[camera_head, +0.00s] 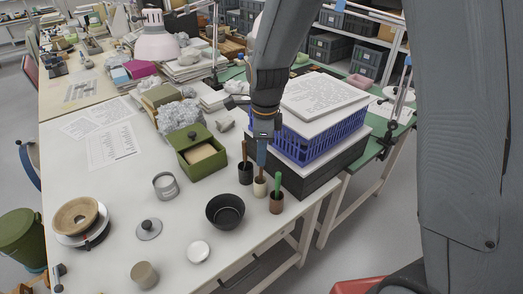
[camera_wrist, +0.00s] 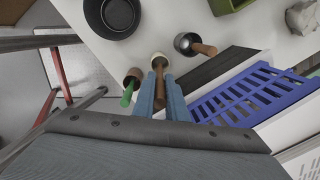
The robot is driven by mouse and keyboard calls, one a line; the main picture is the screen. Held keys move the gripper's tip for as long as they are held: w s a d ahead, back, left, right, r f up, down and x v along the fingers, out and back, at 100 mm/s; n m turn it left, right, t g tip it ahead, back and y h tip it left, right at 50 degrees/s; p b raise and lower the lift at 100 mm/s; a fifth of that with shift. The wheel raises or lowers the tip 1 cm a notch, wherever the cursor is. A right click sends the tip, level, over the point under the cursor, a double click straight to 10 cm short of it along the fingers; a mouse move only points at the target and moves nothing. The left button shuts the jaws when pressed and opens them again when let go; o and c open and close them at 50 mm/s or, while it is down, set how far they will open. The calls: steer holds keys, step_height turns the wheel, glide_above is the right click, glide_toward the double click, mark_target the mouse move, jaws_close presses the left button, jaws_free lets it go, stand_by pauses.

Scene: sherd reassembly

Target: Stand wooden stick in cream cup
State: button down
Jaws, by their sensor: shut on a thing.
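The cream cup (camera_head: 260,187) stands upright on the white table, between two other cups; it also shows in the wrist view (camera_wrist: 168,56). My gripper (camera_head: 262,164) points down right above the cream cup. In the wrist view its blue-grey fingers (camera_wrist: 161,88) are shut on the brown wooden stick (camera_wrist: 158,72). The stick's lower end is at the cream cup's mouth and seems to be inside it. How deep it reaches, and whether it touches the bottom, is hidden.
A black cup with a brown stick (camera_head: 245,174) and a brown cup with a green-handled stick (camera_head: 277,203) stand close on either side. A blue basket (camera_head: 318,137) with papers is just right. A black bowl (camera_head: 225,211) and green box (camera_head: 190,155) stand left.

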mark_target(261, 178)
steer(key=shift+f+b, duration=0.9)
steer(key=shift+f, duration=1.85)
steer(key=c, duration=1.7)
jaws_free()
steer(key=shift+r, duration=0.1)
steer(key=shift+s+d+r+b, duration=0.15)
steer(key=shift+r+b, duration=0.1)
steer(key=shift+r, duration=1.65)
steer(key=shift+s+d+r+b, duration=0.1)
steer(key=shift+r+b, duration=0.15)
steer(key=shift+r, duration=1.65)
